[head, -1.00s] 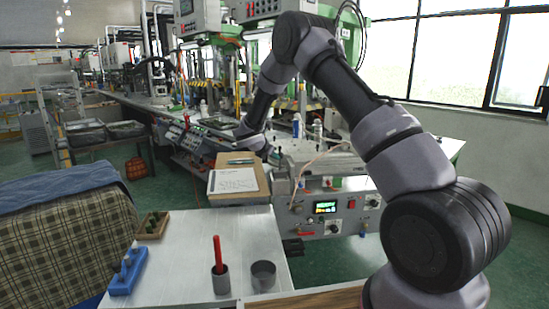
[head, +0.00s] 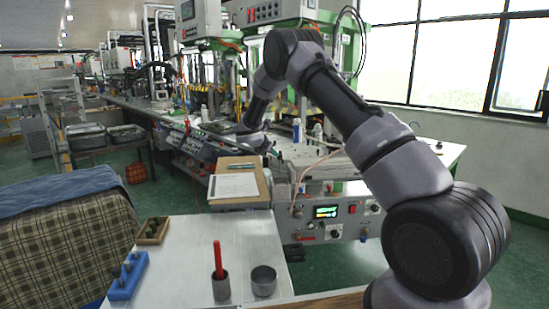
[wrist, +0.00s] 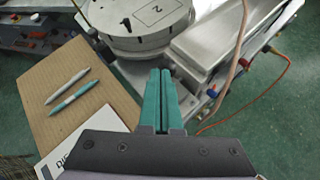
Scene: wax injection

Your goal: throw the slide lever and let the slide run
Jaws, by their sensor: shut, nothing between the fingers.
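My gripper (wrist: 162,75) shows in the wrist view with its two teal fingers together and nothing between them. It is above the gap between a brown board and the machine's metal top, near a round metal piece (wrist: 143,38) marked 2. A long metal block (wrist: 205,40) lies right of the round piece. In the head view the machine's front panel (head: 345,222) has a lit display and knobs, and a small red handle (head: 307,238) at its lower left. I cannot tell which part is the slide lever. My fingers are not clear in the head view.
A brown board (head: 250,168) with paper and pens lies left of the machine. A pink hose (wrist: 233,60) runs beside the metal block. A white table (head: 190,262) in front bears a cup with a red stick, an empty cup and a blue rack.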

